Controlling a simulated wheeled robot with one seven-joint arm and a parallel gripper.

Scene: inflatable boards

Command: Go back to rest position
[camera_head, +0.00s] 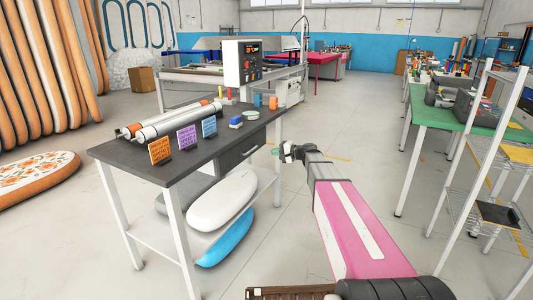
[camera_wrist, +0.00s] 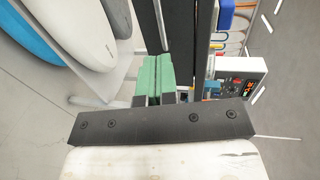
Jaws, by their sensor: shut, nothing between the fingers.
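My gripper (camera_head: 279,152) is at the end of my outstretched pink and white arm, in the middle of the head view. It is just off the right edge of the dark-topped workbench (camera_head: 115,152), over the aisle side. In the wrist view my gripper (camera_wrist: 158,76) shows its two green fingers side by side, touching, with nothing seen between them. The bench edge and its underside lie beyond the fingers in the wrist view.
Signs, rollers and small blocks stand on the workbench; white and blue boards (camera_head: 222,200) lie on its lower shelf. A green table (camera_head: 440,118) and a wire-shelf rack (camera_head: 478,190) stand right. An orange board (camera_head: 40,180) lies left. The central aisle floor is clear.

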